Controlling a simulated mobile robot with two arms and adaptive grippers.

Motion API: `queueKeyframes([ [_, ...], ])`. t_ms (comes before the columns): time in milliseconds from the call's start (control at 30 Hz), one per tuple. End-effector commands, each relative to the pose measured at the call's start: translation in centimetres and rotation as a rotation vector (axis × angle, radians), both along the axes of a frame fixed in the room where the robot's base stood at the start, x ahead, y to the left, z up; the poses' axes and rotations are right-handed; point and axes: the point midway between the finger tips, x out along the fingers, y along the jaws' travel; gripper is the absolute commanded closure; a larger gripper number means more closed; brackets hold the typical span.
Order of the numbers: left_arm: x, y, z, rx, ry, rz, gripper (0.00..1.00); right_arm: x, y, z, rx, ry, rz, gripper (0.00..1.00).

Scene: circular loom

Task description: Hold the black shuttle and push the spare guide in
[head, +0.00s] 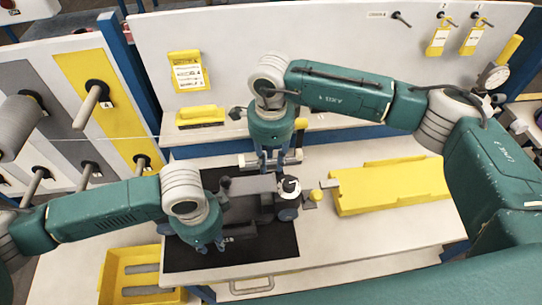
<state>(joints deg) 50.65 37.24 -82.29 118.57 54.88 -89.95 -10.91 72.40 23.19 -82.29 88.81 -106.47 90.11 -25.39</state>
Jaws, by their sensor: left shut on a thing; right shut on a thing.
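The black shuttle (252,185), a dark grey body with wheels, sits on a black mat (270,248). A round white-and-black part (290,187) is at its right end. My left gripper (212,247) points down at the shuttle's near left side and is shut on it; its fingertips are mostly hidden under the hand. My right gripper (272,166) points down just behind the shuttle and is shut on a pale bar (294,157) that shows on both sides of its fingers. I cannot tell whether this bar is the spare guide or whether it touches the shuttle.
A yellow holder (390,188) lies right of the shuttle, with a small grey-and-yellow piece (312,197) between. A yellow bin (118,272) is at lower left. A yellow-handled brush (200,114) lies behind. The white table is clear at front right.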

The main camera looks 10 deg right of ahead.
Motion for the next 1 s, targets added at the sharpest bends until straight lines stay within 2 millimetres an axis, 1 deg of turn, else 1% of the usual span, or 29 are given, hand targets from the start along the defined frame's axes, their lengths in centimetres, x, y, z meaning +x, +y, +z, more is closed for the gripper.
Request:
queueKeyframes([
  [100, 0.0, 0.1, 0.0, 0.002, 0.001, -0.001, 1.00, 0.0, 0.0, -0.6, 0.001, 0.001, 0.000, 1.00],
  [133, 0.0, 0.1, 0.0, 0.002, 0.001, -0.001, 1.00, 0.0, 0.0, -0.5, 0.001, 0.000, 0.000, 0.68],
  [167, 0.0, 0.1, 0.0, 0.002, 0.001, -0.001, 1.00, 0.0, 0.0, -0.5, 0.001, 0.000, 0.000, 0.62],
  [200, 0.0, 0.1, 0.0, 0.002, 0.001, -0.001, 1.00, 0.0, 0.0, -0.5, 0.001, 0.000, 0.000, 0.54],
  [233, 0.0, 0.1, 0.0, 0.002, 0.001, -0.001, 1.00, 0.0, 0.0, -0.5, 0.001, 0.000, 0.000, 0.52],
  [500, 0.0, 0.1, 0.0, 0.002, 0.001, -0.001, 1.00, 0.0, 0.0, -0.5, 0.000, 0.000, 0.000, 0.52],
  [633, 0.0, 0.1, 0.0, 0.002, 0.001, -0.001, 1.00, 0.1, 0.0, 0.5, 0.001, -0.002, 0.000, 0.52],
  [767, 0.0, 0.1, 0.0, 0.002, 0.001, -0.001, 1.00, 0.1, 0.0, 2.7, 0.002, -0.005, 0.000, 0.52],
  [1000, 0.0, 0.1, 0.0, 0.002, 0.001, -0.001, 1.00, 0.1, 0.0, 7.9, 0.002, -0.004, 0.001, 0.52],
])
